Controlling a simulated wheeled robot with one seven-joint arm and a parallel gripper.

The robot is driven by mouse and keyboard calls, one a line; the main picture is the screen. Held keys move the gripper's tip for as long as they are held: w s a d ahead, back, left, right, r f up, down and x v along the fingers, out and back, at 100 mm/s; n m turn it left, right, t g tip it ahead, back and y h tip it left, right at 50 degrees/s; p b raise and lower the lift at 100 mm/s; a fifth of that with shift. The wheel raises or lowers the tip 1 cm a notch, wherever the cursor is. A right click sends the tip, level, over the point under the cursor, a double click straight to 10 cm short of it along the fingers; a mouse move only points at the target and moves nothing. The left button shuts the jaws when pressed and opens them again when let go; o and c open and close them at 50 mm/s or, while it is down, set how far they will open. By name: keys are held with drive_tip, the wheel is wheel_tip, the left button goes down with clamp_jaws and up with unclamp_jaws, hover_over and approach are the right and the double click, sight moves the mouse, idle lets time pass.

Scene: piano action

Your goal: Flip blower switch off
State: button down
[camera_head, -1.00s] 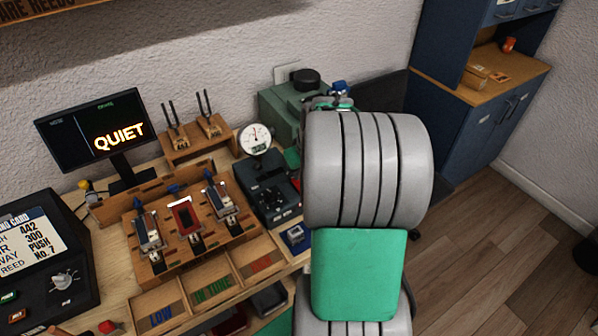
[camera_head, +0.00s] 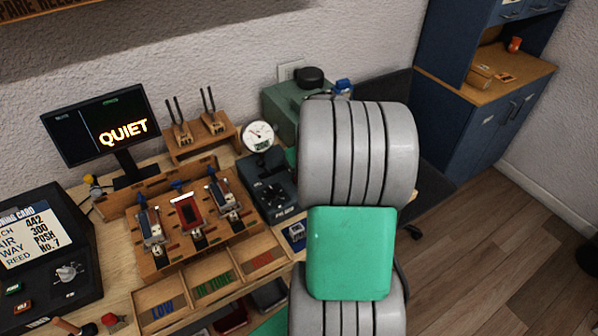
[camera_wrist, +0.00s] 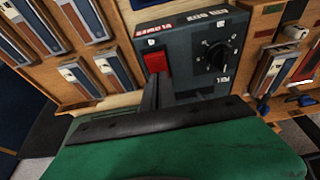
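The blower switch (camera_wrist: 156,62) is a red rocker on a dark grey control box (camera_wrist: 190,40) in the wrist view, under red lettering. My gripper (camera_wrist: 158,82) shows as dark fingers close together, with no visible gap and nothing held. The tips are right in front of the red switch and overlap its lower edge; I cannot tell whether they touch. In the head view the control box (camera_head: 262,183) stands at the right of the bench, and my grey arm hides the gripper and the switch.
A black knob (camera_wrist: 217,55) sits beside the switch. A wooden rack of reeds (camera_head: 170,258) stands left of the box, with a round gauge (camera_head: 258,136) behind it. A monitor (camera_head: 100,125) reads QUIET. A green machine (camera_head: 290,105) is behind the arm.

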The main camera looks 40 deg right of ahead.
drive_tip(key=shift+s+a+f, duration=0.1)
drive_tip(key=shift+s, duration=0.4)
drive_tip(key=shift+s+a+f, duration=0.1)
drive_tip(key=shift+s, duration=0.35)
drive_tip(key=shift+r, duration=0.1)
drive_tip(key=shift+r+p, duration=0.3)
wheel_tip(320, 180, up, 4)
drive_tip(key=shift+s+f+p, duration=0.1)
drive_tip(key=shift+f+p, duration=0.15)
drive_tip(key=shift+p, duration=0.95)
drive_tip(key=b+v, duration=0.2)
drive_tip(key=v, duration=0.8)
drive_tip(key=shift+s, duration=0.25)
